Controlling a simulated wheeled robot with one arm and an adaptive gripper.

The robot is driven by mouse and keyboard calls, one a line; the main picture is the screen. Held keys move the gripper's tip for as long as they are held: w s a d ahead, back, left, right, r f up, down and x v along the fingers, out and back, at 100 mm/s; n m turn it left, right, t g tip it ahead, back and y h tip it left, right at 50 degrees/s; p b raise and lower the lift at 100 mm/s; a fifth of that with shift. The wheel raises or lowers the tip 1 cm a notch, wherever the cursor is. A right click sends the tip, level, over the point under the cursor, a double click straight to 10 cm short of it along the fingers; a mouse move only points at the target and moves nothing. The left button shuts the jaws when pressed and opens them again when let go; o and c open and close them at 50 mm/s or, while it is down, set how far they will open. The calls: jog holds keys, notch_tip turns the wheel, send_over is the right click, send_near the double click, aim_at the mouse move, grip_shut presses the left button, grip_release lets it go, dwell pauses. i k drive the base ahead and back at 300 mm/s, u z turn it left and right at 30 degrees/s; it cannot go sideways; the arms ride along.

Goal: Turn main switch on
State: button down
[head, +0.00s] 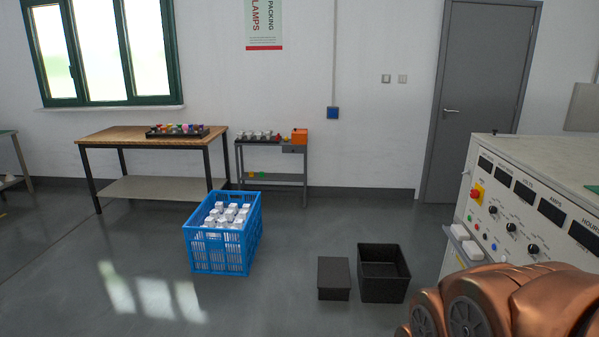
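A control cabinet (516,180) stands at the right edge in the head view, its sloped panel facing left. A red knob on a yellow plate (477,193) sits at the panel's upper left; I cannot read a label for it. Several black rotary knobs (511,227) and small coloured buttons sit on the panel below dark displays (525,193). Which control is the main switch, and its position, I cannot tell. My copper-coloured arm covers the lower right, in front of the cabinet's lower part. My gripper is not in view.
A blue crate (217,252) of white boxes stands on the floor. A black open bin (384,284) and a dark closed box (333,279) stand left of my arm. A wooden-topped table (120,137) and a small grey table (272,146) line the wall. A grey door (478,80) is behind the cabinet.

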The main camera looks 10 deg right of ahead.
aim_at(474, 193)
jog(key=z, duration=0.9)
jog(key=i, duration=1.6)
jog(key=u, duration=1)
jog(key=i, duration=0.6)
jog(key=u, duration=0.05)
